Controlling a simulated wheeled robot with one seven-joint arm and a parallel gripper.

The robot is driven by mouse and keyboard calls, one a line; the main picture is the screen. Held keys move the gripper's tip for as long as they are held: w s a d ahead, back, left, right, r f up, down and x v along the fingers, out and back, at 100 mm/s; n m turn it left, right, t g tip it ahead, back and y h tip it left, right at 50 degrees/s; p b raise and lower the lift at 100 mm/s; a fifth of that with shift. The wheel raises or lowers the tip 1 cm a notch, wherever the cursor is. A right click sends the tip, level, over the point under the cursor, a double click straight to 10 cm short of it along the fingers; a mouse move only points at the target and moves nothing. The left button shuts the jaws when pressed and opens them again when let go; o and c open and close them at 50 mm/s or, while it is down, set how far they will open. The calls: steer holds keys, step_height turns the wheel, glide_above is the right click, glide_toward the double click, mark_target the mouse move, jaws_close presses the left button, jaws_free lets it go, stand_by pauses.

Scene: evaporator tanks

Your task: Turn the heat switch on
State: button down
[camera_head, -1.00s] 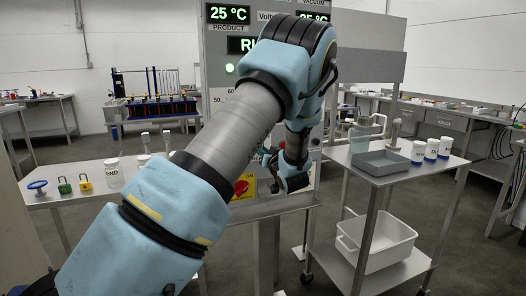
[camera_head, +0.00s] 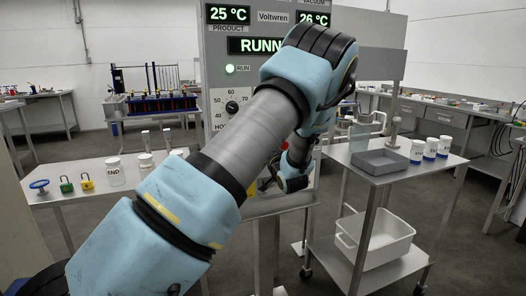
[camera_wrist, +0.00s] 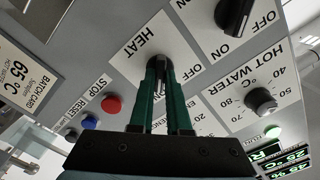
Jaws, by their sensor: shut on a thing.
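The heat switch (camera_wrist: 163,63) is a black knob on a white plate marked HEAT, in the wrist view. My gripper (camera_wrist: 168,72) has its two green fingers on either side of this knob and is shut on it. The fingers cover much of the knob and part of the plate, so I cannot tell which way it points. In the head view my arm hides the heat switch, and my gripper (camera_head: 266,182) shows only in part at the lower panel.
A similar black switch (camera_wrist: 233,14) marked ON and OFF sits close by. The hot water dial (camera_wrist: 261,101), a red stop button (camera_wrist: 112,104) and a blue button (camera_wrist: 90,122) are around it. A side cart with a grey tray (camera_head: 381,162) stands to the right.

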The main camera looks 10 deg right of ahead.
stand_by(0.3)
steer(key=c, duration=0.9)
jaws_free()
steer(key=shift+s, duration=0.1)
steer(key=s+b, duration=0.1)
steer(key=s, duration=0.2)
steer(key=s+d+b, duration=0.1)
steer(key=s, duration=0.3)
steer(key=s+b, duration=0.1)
steer(key=s, duration=0.2)
steer(key=shift+s+d, duration=0.2)
steer(key=shift+s, duration=0.1)
